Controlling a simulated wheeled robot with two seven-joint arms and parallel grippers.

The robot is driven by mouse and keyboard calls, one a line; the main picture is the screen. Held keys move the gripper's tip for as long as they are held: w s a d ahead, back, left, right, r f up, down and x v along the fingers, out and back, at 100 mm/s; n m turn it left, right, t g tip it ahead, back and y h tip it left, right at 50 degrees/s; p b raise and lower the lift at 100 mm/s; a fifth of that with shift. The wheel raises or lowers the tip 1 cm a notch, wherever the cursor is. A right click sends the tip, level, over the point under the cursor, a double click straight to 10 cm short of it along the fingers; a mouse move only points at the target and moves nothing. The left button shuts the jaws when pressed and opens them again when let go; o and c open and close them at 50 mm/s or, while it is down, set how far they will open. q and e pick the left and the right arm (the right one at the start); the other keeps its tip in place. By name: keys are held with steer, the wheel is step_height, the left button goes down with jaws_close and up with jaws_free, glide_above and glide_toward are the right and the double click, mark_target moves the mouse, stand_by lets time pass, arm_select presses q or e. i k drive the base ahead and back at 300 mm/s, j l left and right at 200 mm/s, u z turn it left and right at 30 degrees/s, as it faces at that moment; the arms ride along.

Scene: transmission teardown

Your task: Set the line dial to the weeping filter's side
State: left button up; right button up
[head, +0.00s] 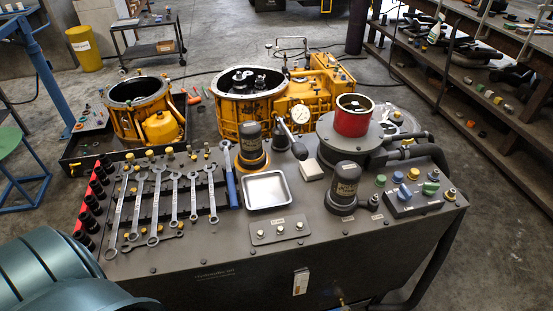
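Two dark filter canisters stand upright on the grey bench: a left filter (250,140) and a right filter (345,185). An amber band surrounds the left filter's foot; I cannot tell whether it is oil. The right filter's foot looks dark. Between them a lever with a dark knob (299,150) slants from upper left to lower right, its knob end towards the right filter. It may be the line dial; no markings are readable. A round white gauge (300,114) stands behind it. Neither gripper is in view.
A shallow metal tray (266,190) lies before the left filter, with several wrenches (174,198) to its left. A red-topped cylinder (353,116) stands behind the right filter. A switch box (412,200) is at right. Yellow housings (245,105) stand behind the bench.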

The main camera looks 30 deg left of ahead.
mark_target(403, 195)
steer(key=u, duration=1.15)
steer(key=z, duration=2)
steer(key=k+j, duration=0.5)
steer(key=j, duration=0.1)
